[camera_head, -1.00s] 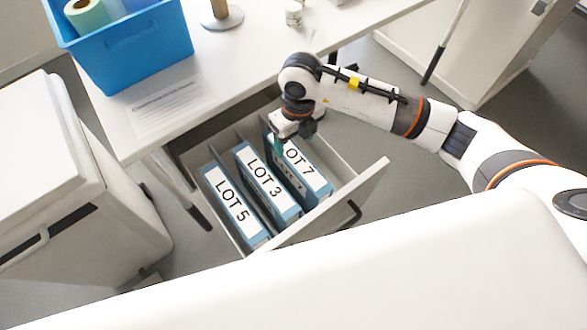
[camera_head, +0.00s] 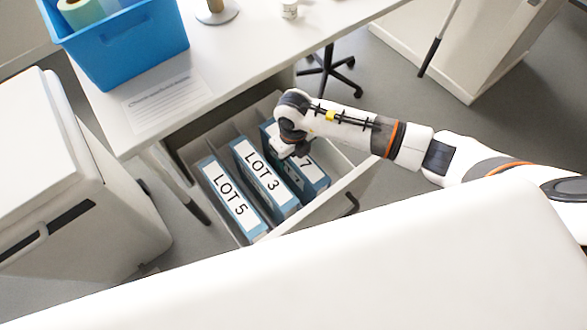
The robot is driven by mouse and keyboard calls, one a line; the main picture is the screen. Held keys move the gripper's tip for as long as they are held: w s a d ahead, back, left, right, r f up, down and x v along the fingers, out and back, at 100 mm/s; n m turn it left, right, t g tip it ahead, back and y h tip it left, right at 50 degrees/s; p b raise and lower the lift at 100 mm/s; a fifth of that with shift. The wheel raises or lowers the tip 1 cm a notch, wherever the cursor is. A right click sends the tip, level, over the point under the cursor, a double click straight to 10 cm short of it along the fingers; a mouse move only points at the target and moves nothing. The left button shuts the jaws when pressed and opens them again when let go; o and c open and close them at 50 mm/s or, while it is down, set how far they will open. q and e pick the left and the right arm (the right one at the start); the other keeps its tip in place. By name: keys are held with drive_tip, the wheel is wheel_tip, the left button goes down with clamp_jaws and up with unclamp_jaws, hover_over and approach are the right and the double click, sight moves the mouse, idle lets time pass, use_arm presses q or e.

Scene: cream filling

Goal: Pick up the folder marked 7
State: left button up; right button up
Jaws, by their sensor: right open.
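The folder marked LOT 7 (camera_head: 314,178) stands in the open drawer, rightmost of three blue folders with white labels. My right gripper (camera_head: 283,152) is right above this folder, fingers pointing down, and hides most of its label except the 7. The gripper is open; its fingertips are hard to see, and I cannot tell whether they touch the folder. The LOT 3 folder (camera_head: 262,178) stands in the middle and the LOT 5 folder (camera_head: 230,200) at the left. My left gripper is not in view.
The drawer (camera_head: 335,196) has dividers and a front wall with a dark handle (camera_head: 351,205). A white table (camera_head: 235,70) above holds a blue bin (camera_head: 125,50), a paper sheet (camera_head: 166,100) and a small jar (camera_head: 289,9). A white cabinet (camera_head: 75,190) stands at the left.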

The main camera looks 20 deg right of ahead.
drive_tip(key=shift+f, duration=0.1)
drive_tip(key=shift+c, duration=0.3)
drive_tip(key=c, duration=1.5)
